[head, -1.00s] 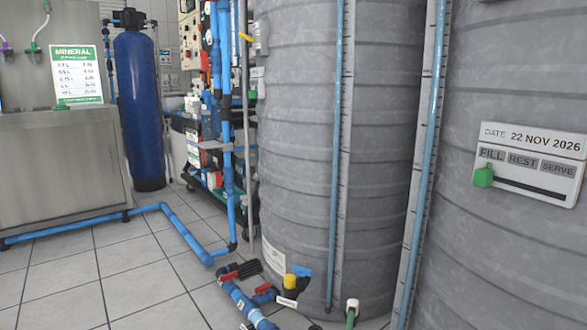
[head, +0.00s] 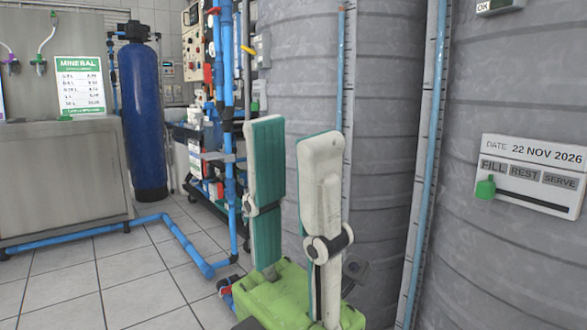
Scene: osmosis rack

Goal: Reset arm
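My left gripper (head: 292,132) stands upright in the lower middle of the head view, with its two fingers pointing up. The fingers are white with green inner pads and rise from a lime-green body. They are apart, with nothing between them. The gripper is in front of the left grey tank (head: 385,150) and hides part of it and the pipes at its foot. I cannot tell how far it is from the tank. My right gripper is not in the view.
A status board (head: 533,176) on the right tank has a green slider (head: 485,188) at FILL. A blue cylinder (head: 143,120) stands beside a steel cabinet (head: 62,175) at the left. Blue pipes (head: 180,238) run low across the tiled floor (head: 75,290). Vertical pipes (head: 227,90) stand left of the tank.

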